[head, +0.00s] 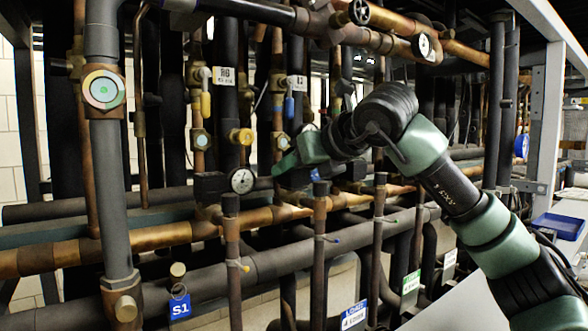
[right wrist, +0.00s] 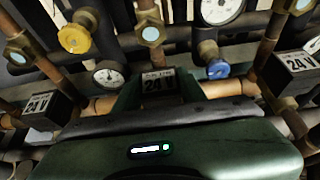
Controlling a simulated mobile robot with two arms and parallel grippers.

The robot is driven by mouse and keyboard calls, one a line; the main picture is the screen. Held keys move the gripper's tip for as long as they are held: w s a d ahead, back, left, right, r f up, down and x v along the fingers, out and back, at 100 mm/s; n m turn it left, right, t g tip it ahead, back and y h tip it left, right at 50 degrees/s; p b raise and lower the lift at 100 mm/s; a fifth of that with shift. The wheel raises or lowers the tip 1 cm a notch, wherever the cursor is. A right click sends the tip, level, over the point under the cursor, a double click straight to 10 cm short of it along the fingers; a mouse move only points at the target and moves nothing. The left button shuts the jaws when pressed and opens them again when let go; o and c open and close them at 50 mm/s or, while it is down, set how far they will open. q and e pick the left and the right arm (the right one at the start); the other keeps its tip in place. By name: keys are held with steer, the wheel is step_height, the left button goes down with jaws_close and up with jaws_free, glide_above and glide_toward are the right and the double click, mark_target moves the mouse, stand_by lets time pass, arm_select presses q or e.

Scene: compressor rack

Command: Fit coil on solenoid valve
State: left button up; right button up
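My right gripper (head: 290,165) is in front of the pipes near the middle of the head view. In the right wrist view, its green fingers (right wrist: 158,92) flank a dark coil with a 24 V label (right wrist: 158,83) and appear closed on it. Behind the coil is a copper pipe with a brass fitting (right wrist: 151,35); I cannot tell whether the coil sits on a valve stem. Another black 24 V coil (right wrist: 42,108) is on the pipes at left; it also shows in the head view (head: 208,188). A third 24 V coil (right wrist: 293,66) is at right. My left gripper is out of view.
A small gauge (head: 242,181) stands close left of the gripper. Yellow (right wrist: 74,38) and blue (right wrist: 217,69) caps are near the coil. Vertical capped pipes (head: 319,240) stand in front. A frame post (head: 544,110) and blue tray (head: 560,226) are at right.

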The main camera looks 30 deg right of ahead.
steer(key=o, duration=0.4)
steer(key=shift+o, duration=0.2)
steer(key=shift+s, duration=0.1)
steer(key=b+v, duration=0.2)
steer(key=v, duration=0.5)
steer(key=shift+s+r, duration=0.2)
steer(key=shift+s, duration=0.1)
